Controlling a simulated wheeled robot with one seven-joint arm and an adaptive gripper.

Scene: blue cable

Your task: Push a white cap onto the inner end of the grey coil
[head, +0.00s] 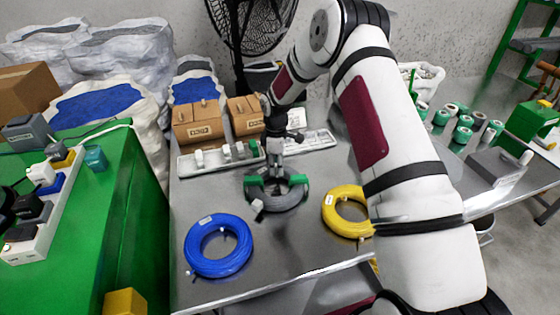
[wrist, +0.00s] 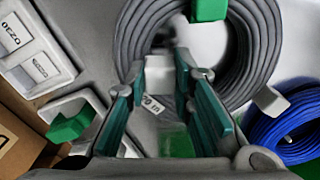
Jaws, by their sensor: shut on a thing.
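The grey coil (head: 278,203) lies on the steel table, bound with green ties. In the wrist view the coil (wrist: 255,75) fills the top, with a green tie (wrist: 208,10) on it. My gripper (head: 275,172) points down over the coil in the head view. In the wrist view its teal fingers (wrist: 160,72) are closed on a white cap (wrist: 166,76) at the coil's near inner side. Whether the cap sits on the inner cable end is hidden. Another white piece (wrist: 270,102) sits on the coil's outer side.
A blue coil (head: 205,260) lies front left and a yellow coil (head: 335,215) lies to the right. A white tray (head: 190,166) with small white and green parts stands behind, before cardboard boxes (head: 197,122). Bare table (head: 280,245) shows between the coils.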

